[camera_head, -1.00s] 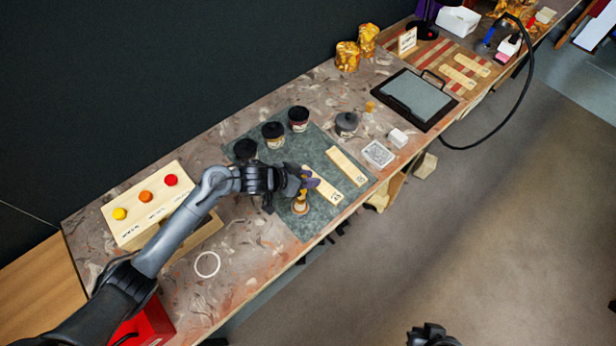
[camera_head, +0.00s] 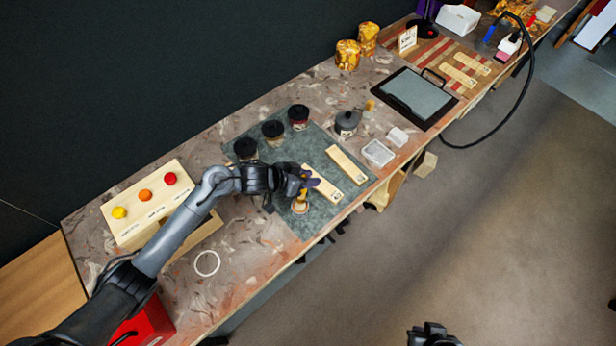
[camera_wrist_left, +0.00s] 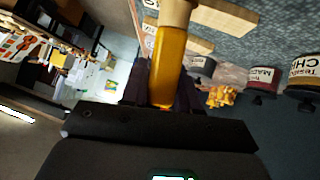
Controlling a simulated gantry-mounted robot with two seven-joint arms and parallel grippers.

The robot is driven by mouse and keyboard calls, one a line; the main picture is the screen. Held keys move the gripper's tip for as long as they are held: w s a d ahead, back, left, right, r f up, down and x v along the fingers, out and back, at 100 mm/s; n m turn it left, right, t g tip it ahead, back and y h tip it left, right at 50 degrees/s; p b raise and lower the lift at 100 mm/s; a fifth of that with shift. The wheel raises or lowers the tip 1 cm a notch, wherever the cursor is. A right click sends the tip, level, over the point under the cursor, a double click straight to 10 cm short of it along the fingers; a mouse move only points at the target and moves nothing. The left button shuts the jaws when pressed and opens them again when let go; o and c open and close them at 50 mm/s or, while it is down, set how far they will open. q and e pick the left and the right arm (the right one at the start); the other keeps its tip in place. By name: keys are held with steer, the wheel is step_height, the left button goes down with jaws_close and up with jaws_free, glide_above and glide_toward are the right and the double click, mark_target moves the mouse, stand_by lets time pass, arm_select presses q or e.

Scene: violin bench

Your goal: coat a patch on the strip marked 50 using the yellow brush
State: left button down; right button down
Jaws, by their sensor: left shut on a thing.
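My left gripper (camera_head: 303,183) is shut on the yellow brush (camera_head: 300,206) over the green mat (camera_head: 285,218). In the left wrist view the yellow brush handle (camera_wrist_left: 168,62) stands between the dark fingers, with a tan part beyond it; its tip is out of view. Two pale wooden strips lie on the mat: one (camera_head: 327,187) right beside the gripper, partly hidden by it, and another (camera_head: 347,165) further right. Their end marks are too small to read. Part of my right gripper (camera_head: 432,335) shows at the bottom edge, away from the bench.
Three dark-lidded jars (camera_head: 273,134) stand along the mat's back edge. A grey-lidded jar (camera_head: 346,122), a clear square dish (camera_head: 378,153) and a white block (camera_head: 397,137) are to the right. A wooden box with coloured buttons (camera_head: 146,197) stands left. The bench's front edge is close to the gripper.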

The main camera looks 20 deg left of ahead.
stand_by(0.8)
arm_select(q)
steer(key=shift+f+p, duration=0.1)
steer(key=shift+p, duration=0.3)
stand_by(0.6)
step_height(320, 180, up, 7)
steer(key=p, duration=0.8)
stand_by(0.7)
